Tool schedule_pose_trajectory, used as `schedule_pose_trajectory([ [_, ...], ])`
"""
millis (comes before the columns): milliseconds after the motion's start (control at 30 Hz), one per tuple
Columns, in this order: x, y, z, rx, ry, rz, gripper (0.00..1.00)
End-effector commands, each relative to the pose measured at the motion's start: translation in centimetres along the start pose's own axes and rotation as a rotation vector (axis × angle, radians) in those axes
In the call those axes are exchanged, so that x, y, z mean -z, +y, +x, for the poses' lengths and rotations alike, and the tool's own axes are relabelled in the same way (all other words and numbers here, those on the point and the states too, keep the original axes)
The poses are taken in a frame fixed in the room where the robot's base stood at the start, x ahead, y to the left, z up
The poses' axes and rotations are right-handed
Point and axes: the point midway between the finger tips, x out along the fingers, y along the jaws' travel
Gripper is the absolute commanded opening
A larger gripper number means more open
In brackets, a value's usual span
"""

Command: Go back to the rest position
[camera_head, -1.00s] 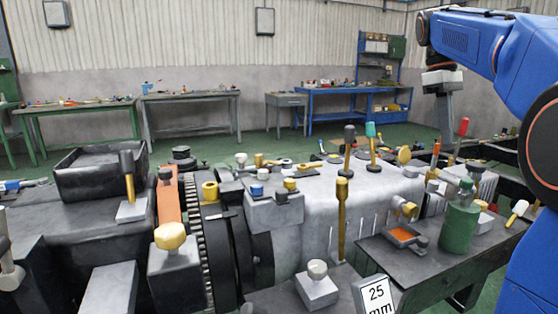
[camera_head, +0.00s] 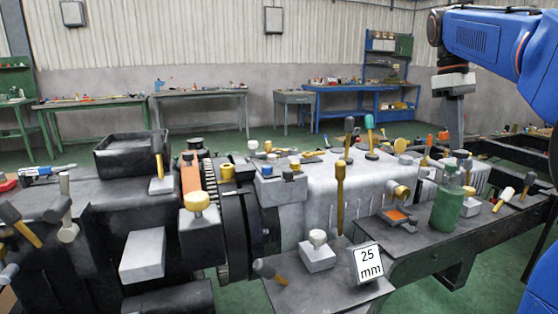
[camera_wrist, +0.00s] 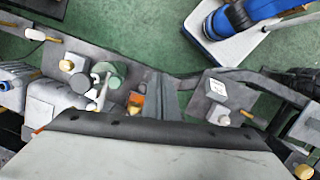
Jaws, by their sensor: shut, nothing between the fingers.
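My blue arm (camera_head: 490,45) reaches in from the upper right in the head view. My gripper (camera_head: 455,142) hangs straight down from it below a light grey block, shut and empty. Its tip shows above the right part of the chassis bench, behind the green bottle (camera_head: 447,206). I cannot tell how far above the parts it is. The green bottle also shows there (camera_wrist: 107,72), left of centre.
The chassis (camera_head: 310,190) carries several mallets, knobs and blocks. A "25 mm" sign (camera_head: 369,262) stands at the front, and it also shows in the wrist view (camera_wrist: 218,115).

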Motion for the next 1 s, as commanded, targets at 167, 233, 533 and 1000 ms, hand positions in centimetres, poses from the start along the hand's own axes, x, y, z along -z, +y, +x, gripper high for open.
schedule_pose_trajectory([
  [167, -0.3, -1.5, 1.0, -0.016, 0.024, 0.024, 0.00],
  [233, -0.5, -2.2, 1.5, -0.025, 0.038, 0.037, 0.00],
  [533, -1.6, -6.8, 5.4, -0.067, 0.131, 0.126, 0.00],
  [1000, -4.0, -16.7, 17.1, -0.094, 0.359, 0.345, 0.00],
])
